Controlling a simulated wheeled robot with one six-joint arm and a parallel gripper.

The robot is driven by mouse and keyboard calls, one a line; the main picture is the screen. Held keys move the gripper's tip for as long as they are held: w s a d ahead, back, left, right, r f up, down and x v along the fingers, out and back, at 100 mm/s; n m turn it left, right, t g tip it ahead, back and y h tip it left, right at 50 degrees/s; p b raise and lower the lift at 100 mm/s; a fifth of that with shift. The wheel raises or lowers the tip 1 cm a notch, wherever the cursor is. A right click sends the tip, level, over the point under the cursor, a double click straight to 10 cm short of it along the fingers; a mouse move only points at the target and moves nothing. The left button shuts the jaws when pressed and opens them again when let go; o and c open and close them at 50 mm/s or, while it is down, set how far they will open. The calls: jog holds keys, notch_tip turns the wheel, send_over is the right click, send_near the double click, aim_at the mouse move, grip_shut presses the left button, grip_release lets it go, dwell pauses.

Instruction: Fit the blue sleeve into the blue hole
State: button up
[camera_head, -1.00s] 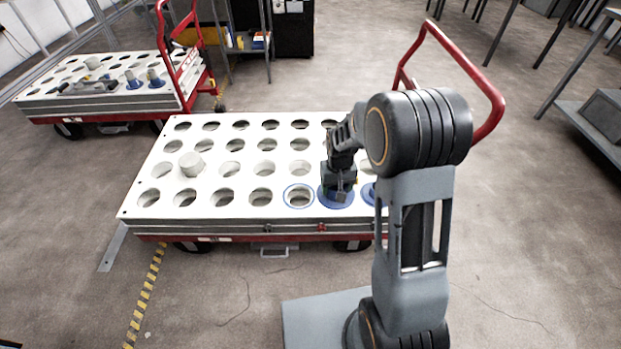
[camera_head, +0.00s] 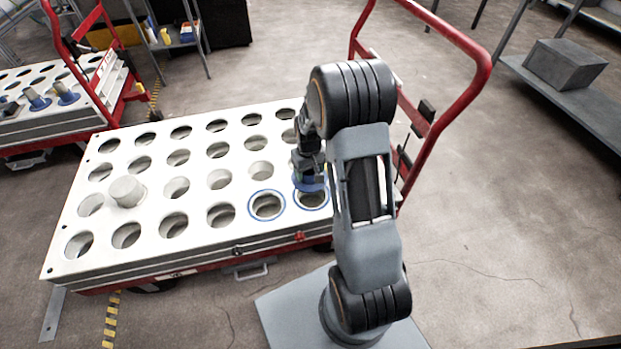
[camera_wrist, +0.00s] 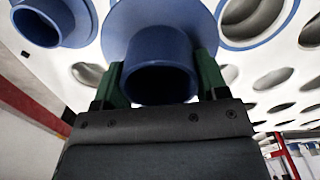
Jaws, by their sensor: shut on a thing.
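My gripper (camera_head: 308,172) is shut on the blue sleeve (camera_head: 312,185), above the front right of the white plate (camera_head: 160,236). In the wrist view, the green fingers of my gripper (camera_wrist: 160,82) hold the tube of the blue sleeve (camera_wrist: 160,45), with its wide flange on the far side. A second blue sleeve (camera_wrist: 40,25) sits at upper left in the wrist view.
A pale cylinder (camera_head: 126,190) stands up from the plate at left. The cart's red handle (camera_head: 470,110) rises behind my arm. Another cart with blue parts (camera_head: 38,100) stands at the far left. A grey shelf (camera_head: 575,100) is at the right.

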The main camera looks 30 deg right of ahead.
aim_at(311, 183)
jog(key=shift+d+f, duration=0.35)
jog(key=shift+f, duration=0.1)
jog(key=shift+s+r, duration=0.1)
jog(key=shift+f+b, duration=1.9)
jog(key=shift+f, duration=1.1)
jog(key=shift+f+b, duration=0.8)
jog(key=shift+f, duration=0.85)
jog(key=o, duration=1.1)
jog(key=shift+r, duration=0.1)
notch_tip(311, 183, up, 14)
jog(key=p, duration=0.5)
